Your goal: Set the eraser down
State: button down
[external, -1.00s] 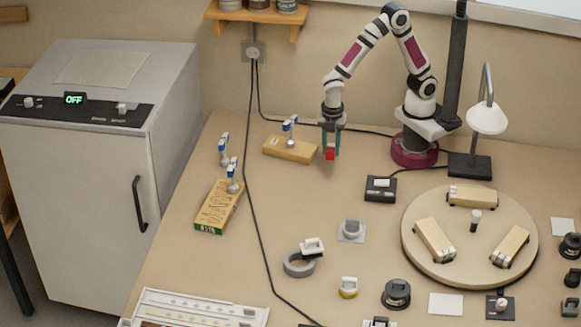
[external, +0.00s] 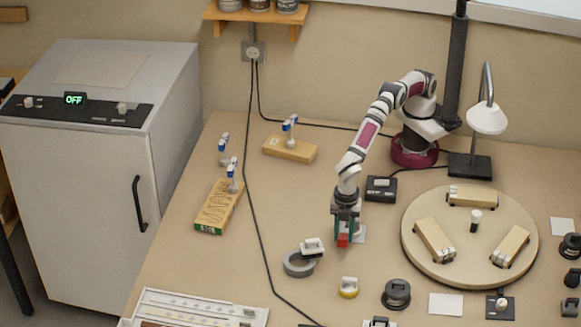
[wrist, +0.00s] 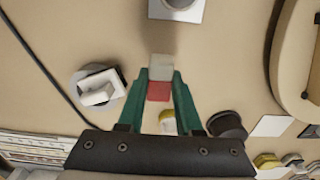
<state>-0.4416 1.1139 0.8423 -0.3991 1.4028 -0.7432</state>
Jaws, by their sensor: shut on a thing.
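The eraser, a small block with a white end and a red end, is between my fingertips in the wrist view (wrist: 160,72). Its red end shows low between the fingers in the external view (external: 343,240). My gripper (external: 344,234) has green fingers, points down and is shut on the eraser; it also shows in the wrist view (wrist: 160,82). The eraser is over the bench (external: 300,200), but I cannot tell whether it touches the surface.
A grey square plate (wrist: 190,10) with a white piece lies close by. A grey tape ring (external: 297,265) with a white block (external: 312,247) is to the left. A yellow-based piece (external: 348,288) and a black round piece (external: 396,294) lie in front. A turntable (external: 470,268) stands right.

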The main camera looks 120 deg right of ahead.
aim_at(347, 261)
jog(key=shift+w+a+f, duration=0.1)
jog(key=shift+a+f, duration=0.3)
jog(key=shift+a, duration=0.2)
jog(key=shift+a+f, duration=0.4)
jog(key=shift+a, duration=0.2)
jog(key=shift+f, duration=2)
jog(key=c, duration=0.6)
grip_release()
jog(key=shift+f, duration=0.1)
